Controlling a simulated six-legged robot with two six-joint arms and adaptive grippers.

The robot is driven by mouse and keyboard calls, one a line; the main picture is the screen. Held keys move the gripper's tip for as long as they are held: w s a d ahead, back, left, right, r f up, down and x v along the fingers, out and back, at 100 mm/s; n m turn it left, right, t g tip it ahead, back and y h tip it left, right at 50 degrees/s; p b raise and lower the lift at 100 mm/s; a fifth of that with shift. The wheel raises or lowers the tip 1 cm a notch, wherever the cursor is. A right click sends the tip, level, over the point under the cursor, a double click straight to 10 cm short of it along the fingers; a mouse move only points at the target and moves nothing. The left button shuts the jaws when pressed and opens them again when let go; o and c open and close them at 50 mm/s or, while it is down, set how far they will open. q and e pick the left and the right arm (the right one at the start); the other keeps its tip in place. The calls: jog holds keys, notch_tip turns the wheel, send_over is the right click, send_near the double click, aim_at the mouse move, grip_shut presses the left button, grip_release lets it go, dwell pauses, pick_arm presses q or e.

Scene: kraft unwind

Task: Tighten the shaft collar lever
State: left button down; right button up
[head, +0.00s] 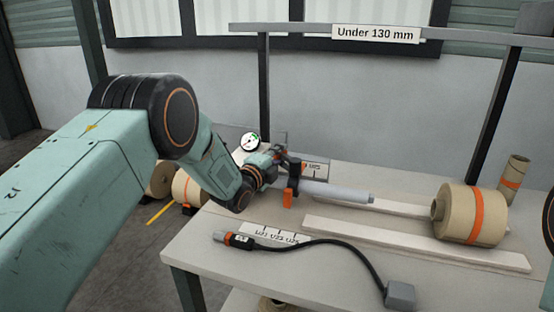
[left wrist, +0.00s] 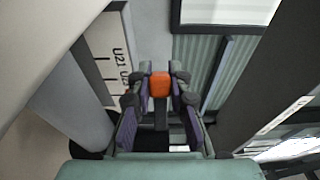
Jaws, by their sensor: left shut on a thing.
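My left gripper (head: 287,172) is at the left end of the grey shaft (head: 340,193), over the table. In the left wrist view its two dark fingers (left wrist: 160,88) are shut on the orange lever (left wrist: 160,84), which sits between their tips. In the head view an orange piece (head: 287,199), apparently the lever, hangs below the dark parts at the shaft's end. The collar itself is hard to tell apart from the fingers there. My right gripper is not in view.
The table (head: 225,225) carries a corded tool (head: 240,241), its grey block (head: 400,294), pale rails (head: 415,243) and a kraft roll (head: 472,215) at right. A round gauge (head: 250,142) stands behind my gripper. A frame with an "Under 130 mm" sign (head: 376,34) spans above.

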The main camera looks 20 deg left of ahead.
pick_arm(q)
jog(key=shift+w+d+r+m+g+h+b, duration=0.15)
jog(key=shift+w+m+h+b, duration=0.15)
jog(key=shift+h, duration=0.2)
jog(key=shift+w+d+f+m+g+h+b, duration=0.1)
jog(key=shift+m+g+h+b, duration=0.15)
jog(key=shift+m+h, duration=0.25)
jog(key=shift+w+d+r+m+g+h+b, duration=0.15)
jog(key=shift+m+h+b, duration=0.15)
jog(key=shift+h, duration=0.2)
jog(key=shift+a, duration=0.1)
jog(key=c, duration=1.2)
grip_release()
jog(key=shift+f, duration=0.15)
jog(key=shift+s, duration=0.1)
jog(key=v, duration=1.2)
jog(key=shift+f, duration=0.1)
jog(key=shift+c, duration=0.7)
